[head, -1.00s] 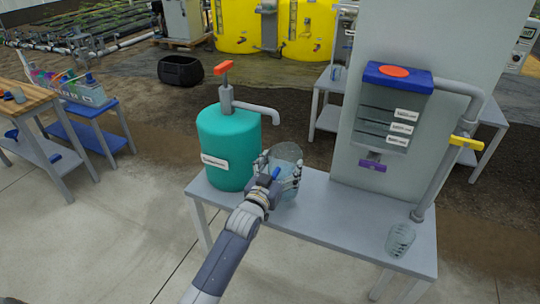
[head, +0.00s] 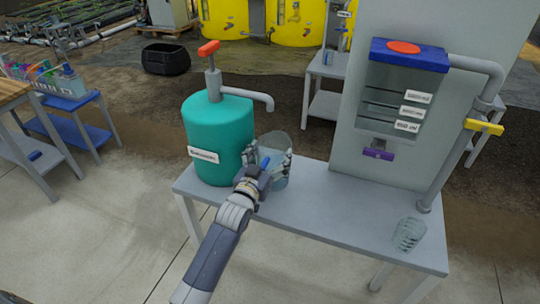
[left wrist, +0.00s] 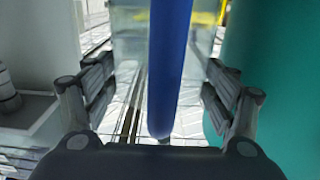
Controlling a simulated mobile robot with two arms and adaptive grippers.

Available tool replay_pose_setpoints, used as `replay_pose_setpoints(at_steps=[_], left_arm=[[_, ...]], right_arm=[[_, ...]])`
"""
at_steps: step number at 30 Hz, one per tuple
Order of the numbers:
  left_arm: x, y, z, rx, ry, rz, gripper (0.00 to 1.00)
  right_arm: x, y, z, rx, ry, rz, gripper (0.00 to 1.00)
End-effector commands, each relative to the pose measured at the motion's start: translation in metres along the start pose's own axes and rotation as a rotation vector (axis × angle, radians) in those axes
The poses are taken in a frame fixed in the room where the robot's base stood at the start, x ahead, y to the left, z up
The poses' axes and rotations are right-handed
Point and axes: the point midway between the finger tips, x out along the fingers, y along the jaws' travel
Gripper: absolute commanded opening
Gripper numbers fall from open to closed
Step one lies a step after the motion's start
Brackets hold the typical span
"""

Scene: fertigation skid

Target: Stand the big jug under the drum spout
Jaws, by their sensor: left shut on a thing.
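The big jug (head: 274,142) is clear, with a blue handle (left wrist: 168,60) that shows in the left wrist view. My left gripper (head: 268,162) is shut on the jug, its fingers on either side of it. The jug is upright or nearly so, beside the teal drum (head: 215,135), its rim a little below the outlet end of the drum's grey spout (head: 258,99). I cannot tell whether its base touches the table (head: 330,212), or whether it is exactly in line with the spout. My right gripper is not in view.
A smaller clear jug (head: 409,234) stands at the table's right end. A dispenser tank (head: 392,90) with a blue lid and purple tap (head: 377,154) stands behind. A grey pipe with a yellow valve handle (head: 483,127) runs down at right. The table's middle front is clear.

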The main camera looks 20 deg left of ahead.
Motion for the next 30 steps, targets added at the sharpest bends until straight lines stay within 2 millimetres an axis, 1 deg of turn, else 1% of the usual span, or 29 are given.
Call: replay_pose_setpoints(at_steps=[1,2,5,6,8,14,20,23,26,30], left_arm=[[0.001,0.000,-0.004,0.000,0.008,0.001,0.11],[0.001,0.000,-0.003,-0.001,0.008,0.001,0.11],[0.001,0.000,0.000,-0.001,0.008,0.001,0.11],[0.000,0.000,0.003,-0.001,0.000,0.000,0.85],[0.000,0.000,0.003,-0.001,0.000,0.000,0.98],[0.000,0.000,0.003,-0.001,0.001,0.000,0.98],[0.000,0.000,0.002,0.000,0.001,0.000,0.98],[0.000,0.000,-0.003,0.000,0.003,0.001,0.98],[-0.010,0.000,0.001,0.000,0.000,0.001,0.98],[-0.033,0.000,0.001,0.000,0.000,0.001,0.98]], right_arm=[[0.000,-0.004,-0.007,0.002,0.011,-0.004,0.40],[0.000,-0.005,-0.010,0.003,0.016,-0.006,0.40],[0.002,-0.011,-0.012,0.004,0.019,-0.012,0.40],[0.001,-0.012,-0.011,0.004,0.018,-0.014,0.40],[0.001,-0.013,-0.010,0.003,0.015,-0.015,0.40],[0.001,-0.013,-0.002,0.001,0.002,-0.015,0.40],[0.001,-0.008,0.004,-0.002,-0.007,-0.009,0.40],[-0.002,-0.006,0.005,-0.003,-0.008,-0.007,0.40],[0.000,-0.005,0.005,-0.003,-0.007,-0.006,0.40],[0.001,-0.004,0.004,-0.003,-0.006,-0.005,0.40]])
